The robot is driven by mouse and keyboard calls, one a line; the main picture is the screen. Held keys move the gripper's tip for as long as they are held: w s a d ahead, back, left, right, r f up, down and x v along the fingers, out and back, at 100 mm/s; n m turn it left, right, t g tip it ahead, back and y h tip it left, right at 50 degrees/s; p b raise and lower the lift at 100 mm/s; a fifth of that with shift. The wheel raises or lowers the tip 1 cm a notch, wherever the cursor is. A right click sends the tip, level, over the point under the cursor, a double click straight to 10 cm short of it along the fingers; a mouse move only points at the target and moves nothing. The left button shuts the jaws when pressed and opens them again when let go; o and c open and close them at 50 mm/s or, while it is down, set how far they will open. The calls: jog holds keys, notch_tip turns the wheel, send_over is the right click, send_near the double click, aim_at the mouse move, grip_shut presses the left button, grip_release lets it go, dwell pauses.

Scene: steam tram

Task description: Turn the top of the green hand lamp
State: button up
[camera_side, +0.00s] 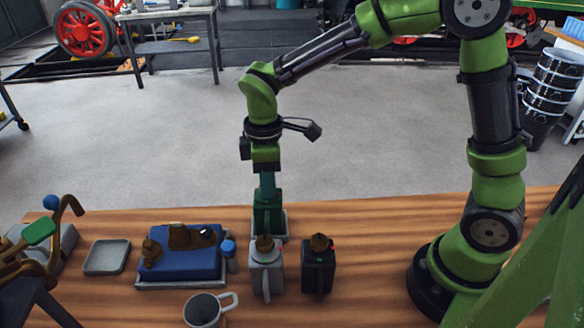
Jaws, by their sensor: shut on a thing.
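The green hand lamp (268,218) stands upright on the wooden table, behind a grey lamp and a black one. A light grey base or tray edge shows around its foot. My gripper (266,184) points straight down over it and is shut on the lamp's top. The fingers look small and dark here, so the exact grip and the angle of the top cannot be told. The grey lamp (267,270) hides part of the green lamp's lower front.
The black lamp (318,268) stands right of the grey one. A blue block with brass parts (185,262), a small grey tray (107,257) and a grey mug (205,310) are to the left. Brass levers (52,250) stand at the far left. The table between the black lamp and my base is clear.

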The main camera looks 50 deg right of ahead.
jog(key=shift+m, duration=2)
jog(key=o, duration=1.1)
jog(key=shift+c, duration=0.2)
notch_tip(320, 180, up, 17)
